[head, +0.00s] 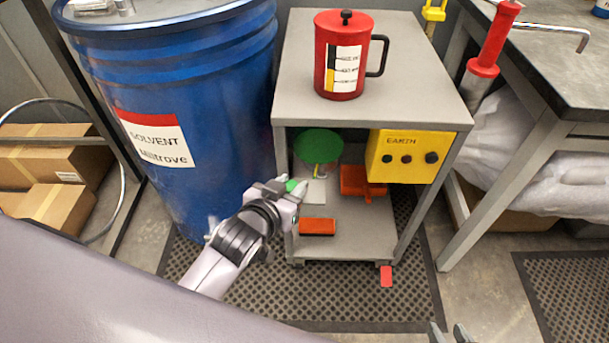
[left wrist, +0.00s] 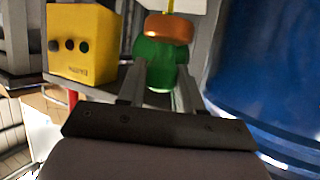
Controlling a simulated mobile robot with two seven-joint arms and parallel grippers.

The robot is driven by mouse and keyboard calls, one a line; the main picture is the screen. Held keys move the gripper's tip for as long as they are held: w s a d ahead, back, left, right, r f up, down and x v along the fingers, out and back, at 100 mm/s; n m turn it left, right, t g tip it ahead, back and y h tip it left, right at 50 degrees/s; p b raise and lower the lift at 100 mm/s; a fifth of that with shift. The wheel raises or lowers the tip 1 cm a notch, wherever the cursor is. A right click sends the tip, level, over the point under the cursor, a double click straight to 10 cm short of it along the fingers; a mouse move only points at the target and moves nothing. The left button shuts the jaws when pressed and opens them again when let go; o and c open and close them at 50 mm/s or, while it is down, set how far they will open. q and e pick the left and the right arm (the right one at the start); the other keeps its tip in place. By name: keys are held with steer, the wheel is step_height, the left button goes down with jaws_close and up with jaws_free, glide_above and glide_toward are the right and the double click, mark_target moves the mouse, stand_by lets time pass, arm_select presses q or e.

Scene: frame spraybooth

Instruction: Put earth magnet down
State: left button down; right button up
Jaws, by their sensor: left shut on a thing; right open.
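My left gripper (head: 299,189) reaches to the left front of the grey cart's lower shelf. It is shut on a small green piece (head: 291,185), apparently the earth magnet. In the left wrist view the green body (left wrist: 156,66) with a copper-coloured band (left wrist: 168,28) sits between the fingers (left wrist: 159,92). The fingers hide part of it, and I cannot tell whether it touches the shelf. A yellow box marked EARTH (head: 405,158) is at the cart's right, under the top. My right gripper (head: 451,333) is open at the bottom edge, mostly cut off.
The cart (head: 290,88) carries a red jug (head: 336,82) on top. Its shelf (head: 362,238) holds a green disc (head: 318,143), a red-orange tray (head: 360,181) and an orange block (head: 318,227). A blue solvent drum (head: 205,120) stands close left. A workbench (head: 560,75) is right.

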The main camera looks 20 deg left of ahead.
arm_select(q)
steer(key=w, duration=0.4)
steer(key=w+d+b, duration=0.1)
steer(key=w, duration=0.2)
steer(key=shift+f+b, duration=0.5)
steer(key=shift+f, duration=1.2)
steer(key=shift+f, duration=0.2)
steer(key=c, duration=0.7)
jaws_free()
steer(key=shift+s+a, duration=0.1)
steer(key=shift+r, duration=0.1)
